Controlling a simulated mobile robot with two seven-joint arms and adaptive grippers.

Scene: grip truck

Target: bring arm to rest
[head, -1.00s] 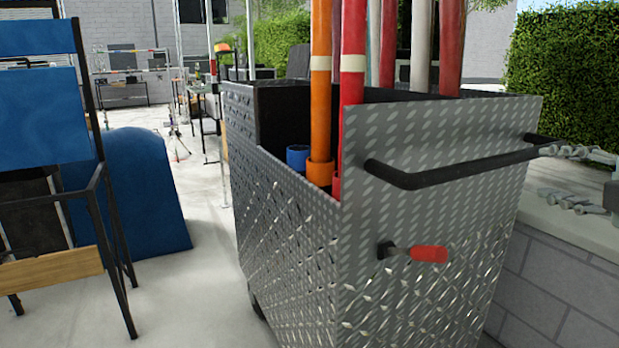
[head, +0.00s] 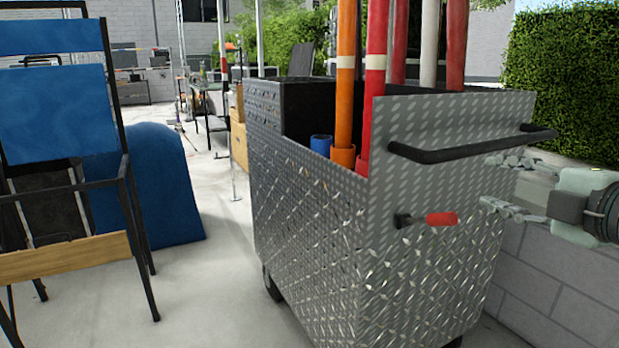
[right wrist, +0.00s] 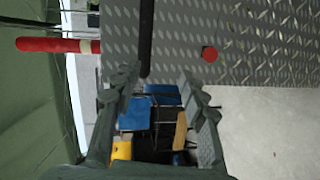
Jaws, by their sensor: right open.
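My right gripper (head: 500,183) comes in from the right in the head view, in front of the grip truck's right end. It is open and nothing shows between its fingers. The grip truck (head: 320,215) is a diamond-plate metal cart with a black push handle (head: 470,147) and a lever with a red grip (head: 441,219). The red grip also shows in the right wrist view (right wrist: 209,54), clear of the fingers. My left gripper is out of view.
Orange (head: 345,80) and red (head: 376,70) poles stand in the cart. A folding chair with blue fabric (head: 55,110) and a blue rounded object (head: 150,185) stand at left. A grey block wall (head: 550,280) runs at right. Pale floor lies open between chair and cart.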

